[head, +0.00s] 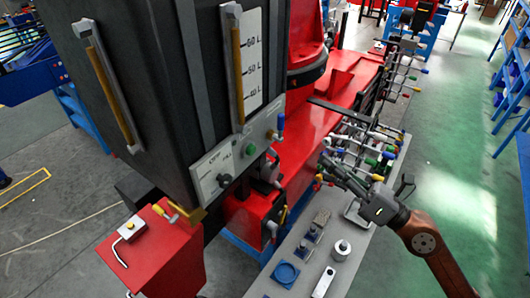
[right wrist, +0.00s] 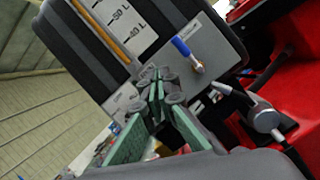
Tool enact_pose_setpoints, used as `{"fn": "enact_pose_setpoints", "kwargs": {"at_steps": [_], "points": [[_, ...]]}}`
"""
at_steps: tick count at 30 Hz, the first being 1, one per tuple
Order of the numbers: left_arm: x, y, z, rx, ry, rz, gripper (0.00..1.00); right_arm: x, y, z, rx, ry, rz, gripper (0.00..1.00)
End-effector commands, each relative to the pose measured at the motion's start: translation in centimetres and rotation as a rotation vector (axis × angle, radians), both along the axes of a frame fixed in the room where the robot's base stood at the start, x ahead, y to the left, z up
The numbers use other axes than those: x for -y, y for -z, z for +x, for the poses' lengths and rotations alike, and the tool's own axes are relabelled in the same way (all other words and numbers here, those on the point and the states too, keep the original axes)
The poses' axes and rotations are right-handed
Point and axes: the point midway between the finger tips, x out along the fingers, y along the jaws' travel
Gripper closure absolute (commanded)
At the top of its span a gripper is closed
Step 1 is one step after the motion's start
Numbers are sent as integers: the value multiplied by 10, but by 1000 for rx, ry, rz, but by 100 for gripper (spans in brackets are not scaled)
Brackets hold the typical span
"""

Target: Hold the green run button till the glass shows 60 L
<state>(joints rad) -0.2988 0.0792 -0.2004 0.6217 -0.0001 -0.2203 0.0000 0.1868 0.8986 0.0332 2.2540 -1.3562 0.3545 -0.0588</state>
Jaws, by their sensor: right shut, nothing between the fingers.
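The dark tank (head: 150,90) stands at the left. Its sight glass (head: 238,75) is an amber tube beside a white scale (head: 254,70) marked 60 L, 50 L and 40 L. I cannot tell a clear liquid level in the tube. My left gripper is not visible.
A red box (head: 155,260) with a yellow button and bent handle stands at lower left. A rack of coloured-tipped levers (head: 365,145) is close behind my right gripper. A grey bench (head: 345,265) holds small parts below. Green floor (head: 450,170) is clear at right.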

Motion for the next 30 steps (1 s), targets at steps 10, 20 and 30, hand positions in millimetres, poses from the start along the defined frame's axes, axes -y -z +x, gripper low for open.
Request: {"fn": "enact_pose_setpoints", "kwargs": {"at_steps": [10, 20, 30], "points": [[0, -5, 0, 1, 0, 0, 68, -43, 18, -34, 227, 5, -519, 100], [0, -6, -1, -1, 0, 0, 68, -45, 17, -33, 225, 4, -513, 100], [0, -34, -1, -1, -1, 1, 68, -88, 12, -3, 226, 1, -508, 100]]}}
